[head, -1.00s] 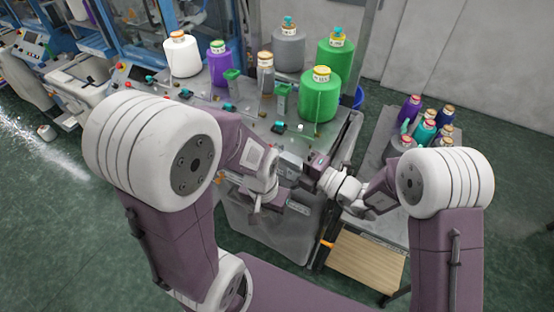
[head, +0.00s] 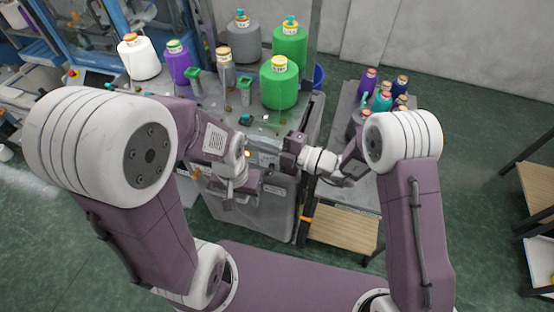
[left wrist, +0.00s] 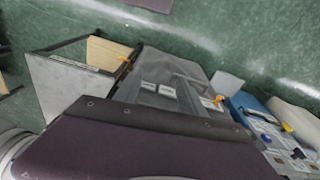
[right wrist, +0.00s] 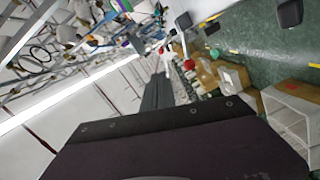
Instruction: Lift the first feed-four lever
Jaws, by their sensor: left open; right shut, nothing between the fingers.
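No lever can be made out for certain. Small teal-topped parts (head: 246,119) sit on the grey machine top (head: 225,100), too small to tell apart, and my arms cover part of the front edge. My left gripper (head: 247,187) is open and empty, low in front of the machine's grey front. In the left wrist view its two fingers (left wrist: 160,92) stand apart, with the grey front and white labels beyond. My right gripper (head: 288,152) is shut and empty near the machine's front right corner. Its dark fingers (right wrist: 158,92) are together in the right wrist view.
A side table (head: 350,190) with several small spools is at right.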

